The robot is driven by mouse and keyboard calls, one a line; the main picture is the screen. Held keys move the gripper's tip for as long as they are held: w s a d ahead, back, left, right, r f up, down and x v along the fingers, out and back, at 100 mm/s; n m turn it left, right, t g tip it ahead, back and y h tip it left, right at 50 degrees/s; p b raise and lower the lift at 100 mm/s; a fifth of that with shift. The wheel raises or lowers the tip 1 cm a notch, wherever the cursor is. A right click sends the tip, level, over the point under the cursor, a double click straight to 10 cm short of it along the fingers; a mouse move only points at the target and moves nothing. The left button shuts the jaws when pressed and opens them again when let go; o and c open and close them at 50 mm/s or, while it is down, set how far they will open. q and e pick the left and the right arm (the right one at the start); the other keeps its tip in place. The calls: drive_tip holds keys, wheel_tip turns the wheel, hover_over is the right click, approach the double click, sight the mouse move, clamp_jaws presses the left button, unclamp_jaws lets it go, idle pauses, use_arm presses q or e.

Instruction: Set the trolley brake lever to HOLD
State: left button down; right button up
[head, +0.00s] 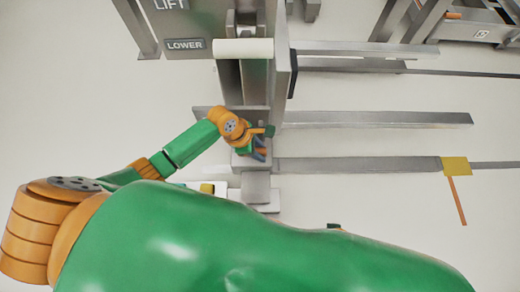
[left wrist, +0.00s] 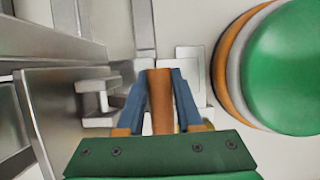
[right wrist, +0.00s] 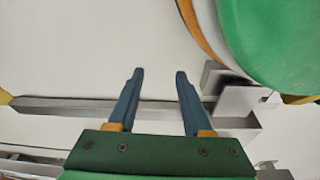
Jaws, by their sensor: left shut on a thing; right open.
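My left gripper (head: 262,150) is at the foot of the grey upright frame, with its arm reaching in from the left. In the left wrist view its blue fingers are shut on an orange-brown bar (left wrist: 161,105), which looks like the brake lever. The bar stands between the fingers, and its base is hidden. No HOLD mark is legible. My right gripper (right wrist: 159,75) is open and empty over pale floor in the right wrist view. In the head view it is almost wholly hidden behind my green arm.
A yellow block (head: 455,166) with an orange stick (head: 457,200) sits on a grey rail (head: 360,163) at the right. LIFT and LOWER plates (head: 185,44) are at the top left. A pale roller (head: 243,48) crosses the upright. Open floor lies at the lower right.

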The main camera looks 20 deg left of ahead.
drive_tip(key=shift+r, duration=0.1)
use_arm(q)
drive_tip(key=shift+s+p, duration=0.1)
drive_tip(key=shift+p, duration=0.6)
drive_tip(key=p, duration=0.2)
drive_tip(key=f+t+p, duration=0.1)
drive_tip(key=p, duration=0.1)
drive_tip(key=shift+s+d+t+p, duration=0.2)
drive_tip(key=shift+s+t+p, duration=0.1)
drive_tip(key=shift+s, duration=0.1)
use_arm(e)
drive_tip(key=s+d, duration=0.5)
drive_tip(key=s, duration=0.1)
drive_tip(key=w+a+f+b, duration=0.2)
drive_tip(key=w+a+b, duration=0.3)
drive_tip(key=b, duration=0.1)
use_arm(q)
wheel_tip(320, 180, down, 8)
drive_tip(key=m+t+y+b, duration=0.2)
drive_tip(key=t+b, duration=0.2)
drive_tip(key=t, duration=0.4)
drive_tip(key=shift+w, duration=0.45)
use_arm(e)
drive_tip(key=w+a+r, duration=0.1)
drive_tip(key=w+r, duration=0.4)
drive_tip(key=r, duration=0.4)
drive_tip(key=shift+r+t, duration=0.3)
drive_tip(key=shift+t, duration=0.1)
use_arm(q)
drive_tip(key=shift+a+f, duration=0.1)
